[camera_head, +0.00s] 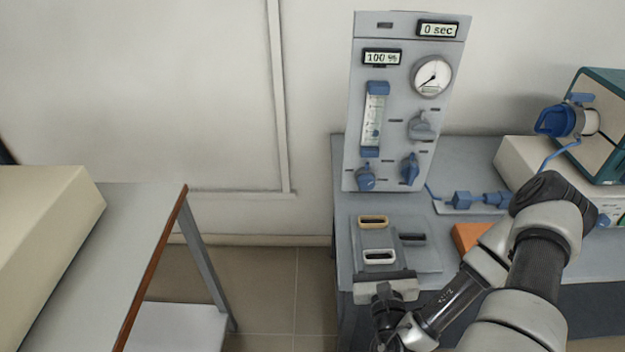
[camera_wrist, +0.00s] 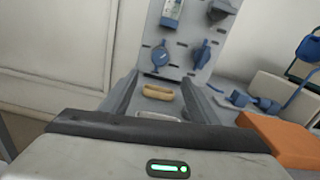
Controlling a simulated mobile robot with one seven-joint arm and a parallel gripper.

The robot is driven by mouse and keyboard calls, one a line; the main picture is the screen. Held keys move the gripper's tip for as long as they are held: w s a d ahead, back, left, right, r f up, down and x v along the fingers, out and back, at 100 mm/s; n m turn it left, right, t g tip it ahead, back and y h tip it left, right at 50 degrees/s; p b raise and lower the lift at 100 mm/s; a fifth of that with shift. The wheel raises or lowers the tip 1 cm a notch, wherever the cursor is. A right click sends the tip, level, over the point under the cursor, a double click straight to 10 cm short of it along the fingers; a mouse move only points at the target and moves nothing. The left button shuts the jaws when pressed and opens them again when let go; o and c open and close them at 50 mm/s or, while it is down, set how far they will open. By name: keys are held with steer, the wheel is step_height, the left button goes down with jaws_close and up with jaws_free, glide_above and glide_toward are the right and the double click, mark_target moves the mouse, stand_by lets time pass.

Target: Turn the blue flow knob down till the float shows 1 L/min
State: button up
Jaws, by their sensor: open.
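The grey control panel (camera_head: 399,100) stands upright at the back of the bench. A clear flow tube (camera_head: 374,118) with blue end caps is on its left side; the float's reading is too small to make out. A blue knob (camera_head: 366,178) sits below the tube, and it also shows in the wrist view (camera_wrist: 161,56). A second blue knob (camera_head: 410,168) is to its right, also in the wrist view (camera_wrist: 202,52). My gripper (camera_wrist: 160,82) is open, its two fingers pointing toward the panel's lower part, short of the knobs. Nothing is held.
A tan-rimmed slot (camera_head: 373,221) and a white-rimmed slot (camera_head: 379,257) lie in front of the panel. Blue tubing fittings (camera_head: 477,199), an orange block (camera_head: 466,236) and a teal furnace box (camera_head: 603,120) are to the right. A separate table (camera_head: 140,235) stands left, across a floor gap.

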steer(key=s+a+r+n+g+y+p, duration=0.1)
steer(key=a+r+n+g+y, duration=0.2)
steer(key=a+r+n+y, duration=0.4)
steer(key=s+a+r+n+g+y+p, duration=0.2)
steer(key=a+r+n+g+y, duration=0.1)
steer(key=a+r+n+y, duration=0.4)
steer(key=shift+a+r+n+y, duration=0.45)
steer(key=shift+r+y, duration=1.35)
steer(key=shift+r, duration=1.15)
